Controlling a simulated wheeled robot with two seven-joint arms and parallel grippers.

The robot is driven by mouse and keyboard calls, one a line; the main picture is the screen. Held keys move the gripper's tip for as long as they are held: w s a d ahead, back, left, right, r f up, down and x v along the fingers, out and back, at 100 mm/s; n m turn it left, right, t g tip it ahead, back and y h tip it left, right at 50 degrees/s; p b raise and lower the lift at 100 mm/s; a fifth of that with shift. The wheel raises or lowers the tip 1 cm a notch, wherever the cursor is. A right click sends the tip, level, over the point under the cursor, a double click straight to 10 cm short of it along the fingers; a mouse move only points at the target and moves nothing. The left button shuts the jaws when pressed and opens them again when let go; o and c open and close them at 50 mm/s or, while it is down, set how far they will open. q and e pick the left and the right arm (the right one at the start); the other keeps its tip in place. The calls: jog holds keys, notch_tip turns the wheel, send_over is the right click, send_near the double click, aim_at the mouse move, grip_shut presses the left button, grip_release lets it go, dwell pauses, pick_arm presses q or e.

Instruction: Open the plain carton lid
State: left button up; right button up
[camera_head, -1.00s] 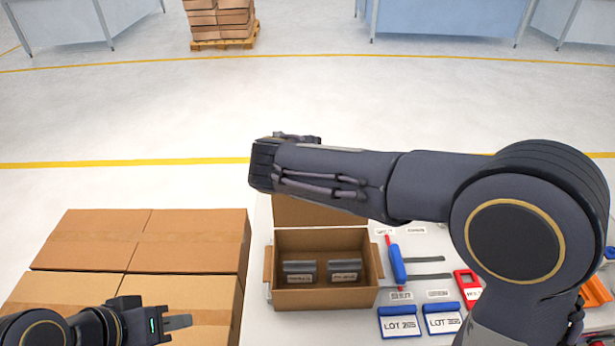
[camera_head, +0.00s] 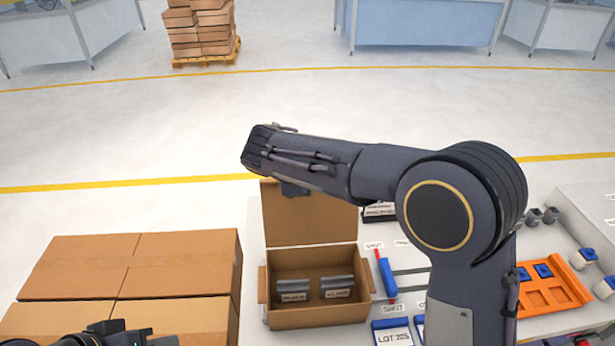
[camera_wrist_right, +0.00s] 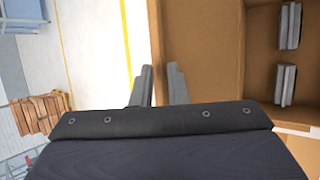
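The plain brown carton (camera_head: 315,318) stands on the table with its top open. Its lid (camera_head: 312,222) stands up at the far side, partly behind my right arm. In the head view my right gripper is mostly hidden behind its own wrist at the lid's upper left. In the right wrist view, the fingers of my right gripper (camera_wrist_right: 158,82) are a little apart at the lid's edge (camera_wrist_right: 205,60); I cannot tell whether they touch it. My left gripper (camera_head: 145,335) is partly cut off at the bottom edge, low by the closed boxes.
Two grey labelled items (camera_head: 337,288) lie inside the carton. Closed boxes (camera_head: 130,265) stand to its left. To its right are a blue-handled tool (camera_head: 387,275), blue lot cards (camera_head: 392,333) and an orange tray (camera_head: 548,288). My right arm crosses above the table.

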jog(key=o, duration=0.4)
jog(key=shift+r, duration=0.15)
jog(key=b+v, duration=0.1)
jog(key=v, duration=0.6)
jog(key=shift+s+a+r+b, duration=0.2)
jog(key=shift+s+r+b, duration=0.05)
jog(key=shift+b, duration=0.15)
